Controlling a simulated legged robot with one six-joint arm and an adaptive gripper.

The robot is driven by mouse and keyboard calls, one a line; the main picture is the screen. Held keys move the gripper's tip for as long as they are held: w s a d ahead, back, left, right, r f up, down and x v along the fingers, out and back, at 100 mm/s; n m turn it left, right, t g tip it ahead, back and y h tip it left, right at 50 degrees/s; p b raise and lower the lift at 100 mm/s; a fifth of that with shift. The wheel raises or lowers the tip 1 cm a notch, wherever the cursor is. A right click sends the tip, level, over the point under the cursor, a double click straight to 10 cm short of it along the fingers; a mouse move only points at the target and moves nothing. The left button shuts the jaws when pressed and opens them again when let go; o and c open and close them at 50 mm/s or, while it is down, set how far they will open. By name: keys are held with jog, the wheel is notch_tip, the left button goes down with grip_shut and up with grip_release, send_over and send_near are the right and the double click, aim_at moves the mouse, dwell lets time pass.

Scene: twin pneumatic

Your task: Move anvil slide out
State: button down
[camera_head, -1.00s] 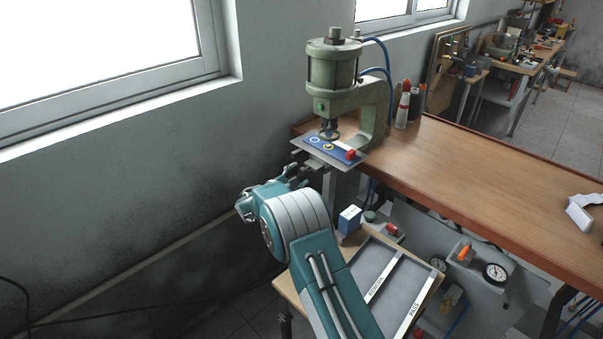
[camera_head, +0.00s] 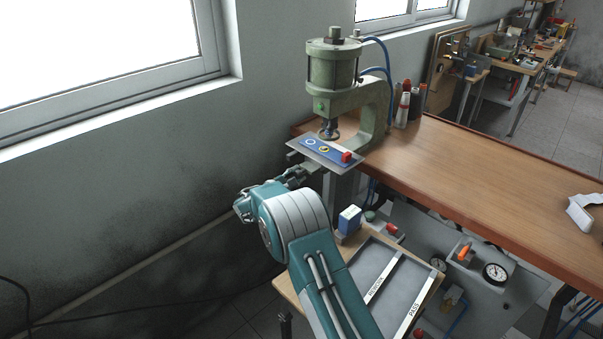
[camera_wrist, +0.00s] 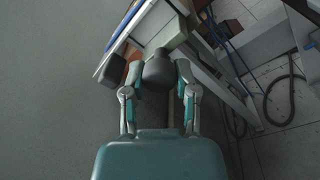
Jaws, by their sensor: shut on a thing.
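The green pneumatic press (camera_head: 334,66) stands at the left end of the wooden bench, its ram above a grey plate (camera_head: 352,170) at the slide. The plate carries a blue panel (camera_head: 318,147) with a white ring and a yellow ring, and a red block (camera_head: 346,156) at its right end. My gripper (camera_head: 300,174) is in front of and below the plate. In the wrist view my gripper (camera_wrist: 159,85) is shut on a dark rounded knob (camera_wrist: 160,68). The slide's rail is mostly hidden under the plate.
A small table below holds a grey tray (camera_head: 381,277) with white labelled strips and a blue-white box (camera_head: 349,219). A gauge (camera_head: 495,272) hangs under the bench (camera_head: 480,180). The wall is close on the left.

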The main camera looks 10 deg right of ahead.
jog(key=v, duration=1)
jog(key=shift+a, duration=0.45)
jog(key=shift+w, duration=0.1)
jog(key=shift+c, duration=1.9)
grip_release()
jog(key=v, duration=1.2)
jog(key=shift+f, duration=0.15)
